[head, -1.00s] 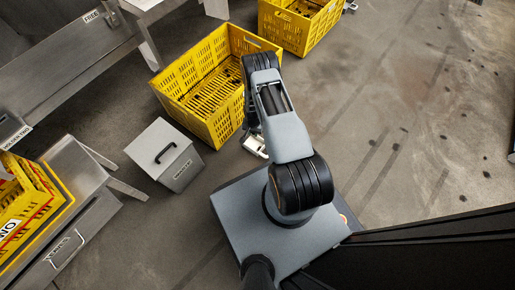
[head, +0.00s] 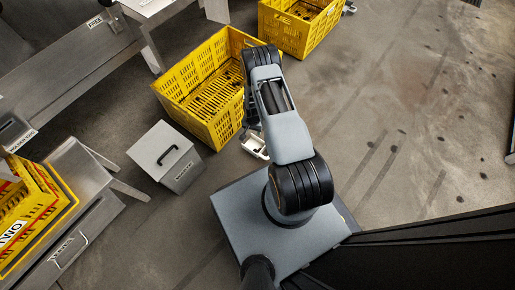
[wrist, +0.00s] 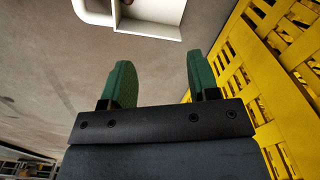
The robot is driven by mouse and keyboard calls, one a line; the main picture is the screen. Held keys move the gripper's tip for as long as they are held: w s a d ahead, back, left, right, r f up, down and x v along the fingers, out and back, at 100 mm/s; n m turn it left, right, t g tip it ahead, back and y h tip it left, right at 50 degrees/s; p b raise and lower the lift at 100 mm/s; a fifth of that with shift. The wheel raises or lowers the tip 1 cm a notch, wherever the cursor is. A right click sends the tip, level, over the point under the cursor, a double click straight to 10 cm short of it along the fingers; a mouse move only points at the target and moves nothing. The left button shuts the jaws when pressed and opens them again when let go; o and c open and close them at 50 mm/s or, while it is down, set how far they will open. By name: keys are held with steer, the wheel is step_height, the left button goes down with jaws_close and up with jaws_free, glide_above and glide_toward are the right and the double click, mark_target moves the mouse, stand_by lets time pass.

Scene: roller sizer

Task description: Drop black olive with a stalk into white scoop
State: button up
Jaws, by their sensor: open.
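The white scoop (head: 254,148) lies on the floor beside the yellow crate, partly hidden by my arm in the head view. It also shows at the top of the wrist view (wrist: 150,28), cut off by the picture edge. A small dark brownish thing is at its inner edge there; I cannot tell what it is. My gripper (wrist: 158,66) has two green fingers spread apart with nothing between them, and the scoop lies beyond their tips. I cannot make out an olive with a stalk among the small dark spots on the floor.
A yellow crate (head: 222,122) stands left of my arm and another yellow crate (head: 292,40) stands behind it. A grey lidded box (head: 170,162) is to the left. Metal benches line the left side. The floor at right is open, with several dark spots (head: 370,145).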

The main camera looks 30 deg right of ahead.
step_height(320, 180, up, 10)
steer(key=p, duration=0.3)
steer(key=shift+f, duration=0.2)
stand_by(0.3)
